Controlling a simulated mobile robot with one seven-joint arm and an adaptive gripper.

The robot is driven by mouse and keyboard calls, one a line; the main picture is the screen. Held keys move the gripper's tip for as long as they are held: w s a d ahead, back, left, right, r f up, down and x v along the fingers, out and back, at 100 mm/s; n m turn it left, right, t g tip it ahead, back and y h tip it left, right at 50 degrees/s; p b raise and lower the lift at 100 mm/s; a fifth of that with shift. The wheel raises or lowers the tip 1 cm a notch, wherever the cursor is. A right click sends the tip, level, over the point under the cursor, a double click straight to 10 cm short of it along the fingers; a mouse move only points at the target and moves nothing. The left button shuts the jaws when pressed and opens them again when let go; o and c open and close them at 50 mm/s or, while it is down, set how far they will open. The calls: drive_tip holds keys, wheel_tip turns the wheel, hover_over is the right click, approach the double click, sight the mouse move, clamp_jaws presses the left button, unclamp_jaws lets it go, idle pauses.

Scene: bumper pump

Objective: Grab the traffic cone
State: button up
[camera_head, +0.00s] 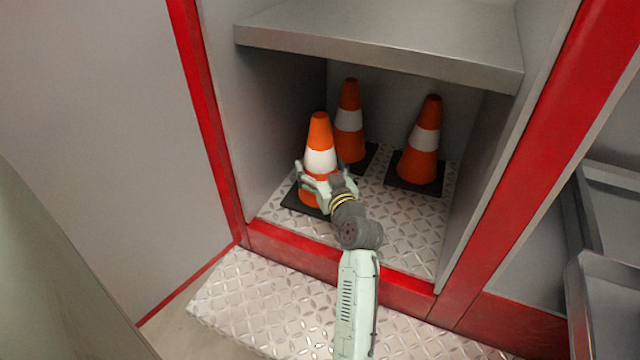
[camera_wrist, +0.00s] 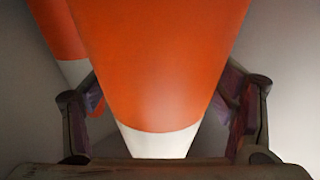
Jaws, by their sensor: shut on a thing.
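The nearest orange and white traffic cone (camera_head: 320,135) stands on its black base at the front left of the compartment floor. My gripper (camera_head: 318,180) is around this cone at its lower half, with a finger on each side, and is shut on it. In the wrist view the cone (camera_wrist: 158,60) fills the middle between the two fingers, and my gripper (camera_wrist: 160,115) shows at both its sides. Two more cones stand behind: one at the back (camera_head: 349,120) and one at the right (camera_head: 424,140). The back cone is partly hidden by the front one.
A grey shelf (camera_head: 380,45) hangs above the cones. Grey side walls and a red frame (camera_head: 340,265) bound the compartment. A diamond-plate step (camera_head: 270,300) lies in front. Bare compartment floor (camera_head: 400,225) shows at the front right.

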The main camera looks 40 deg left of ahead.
drive_tip(key=c, duration=1.2)
drive_tip(key=shift+r, duration=0.1)
drive_tip(key=shift+c, duration=0.4)
